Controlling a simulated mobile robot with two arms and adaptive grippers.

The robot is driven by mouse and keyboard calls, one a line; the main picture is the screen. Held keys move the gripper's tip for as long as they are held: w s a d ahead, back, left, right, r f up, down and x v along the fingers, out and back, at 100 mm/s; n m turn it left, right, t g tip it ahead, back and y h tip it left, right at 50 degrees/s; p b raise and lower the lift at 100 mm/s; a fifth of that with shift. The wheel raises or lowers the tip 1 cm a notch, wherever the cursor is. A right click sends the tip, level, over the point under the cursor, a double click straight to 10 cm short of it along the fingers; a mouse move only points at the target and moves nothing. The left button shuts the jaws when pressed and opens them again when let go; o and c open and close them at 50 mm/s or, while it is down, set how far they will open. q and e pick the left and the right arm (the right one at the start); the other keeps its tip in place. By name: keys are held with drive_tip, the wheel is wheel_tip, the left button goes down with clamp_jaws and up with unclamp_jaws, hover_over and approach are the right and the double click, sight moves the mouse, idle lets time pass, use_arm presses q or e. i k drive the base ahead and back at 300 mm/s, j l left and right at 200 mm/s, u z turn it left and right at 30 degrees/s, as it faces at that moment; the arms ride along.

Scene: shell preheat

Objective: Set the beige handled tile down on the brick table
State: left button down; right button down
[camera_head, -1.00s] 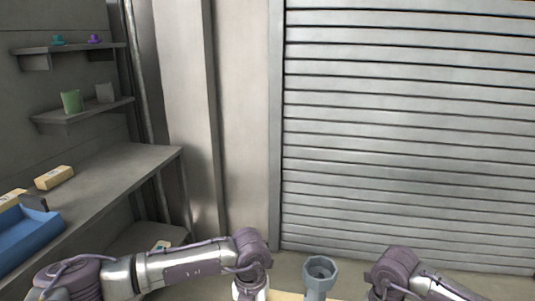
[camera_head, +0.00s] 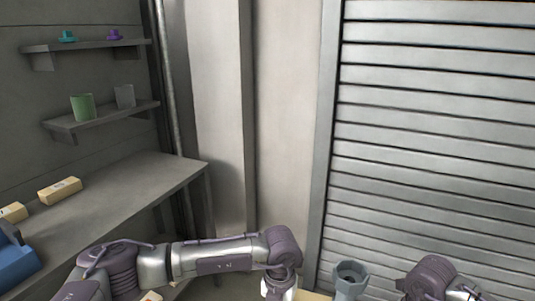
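A grey table (camera_head: 135,192) runs along the left wall. It bears beige bricks: one brick (camera_head: 60,190) lies near the wall and another (camera_head: 14,212) sits at the left edge. A beige flat surface (camera_head: 314,296) shows as a sliver at the bottom edge, between my arms. It may be part of the handled tile, but too little shows to tell. A blue-grey octagonal hollow piece (camera_head: 350,280) stands beside it; I cannot tell whether they are joined. My left and right arms reach in at the bottom, but both grippers are below the picture.
A blue bin (camera_head: 15,262) is at the near left of the table. A ribbed shutter (camera_head: 440,130) closes the right side.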

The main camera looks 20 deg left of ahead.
sight(101, 209)
drive_tip(key=i+l+u, duration=0.15)
drive_tip(key=i+u, duration=0.3)
drive_tip(key=i, duration=0.75)
drive_tip(key=i+u, duration=0.25)
drive_tip(key=i, duration=0.25)
drive_tip(key=i+l+u, duration=0.25)
drive_tip(key=i, duration=0.2)
drive_tip(key=j+u, duration=0.1)
drive_tip(key=u, duration=1.2)
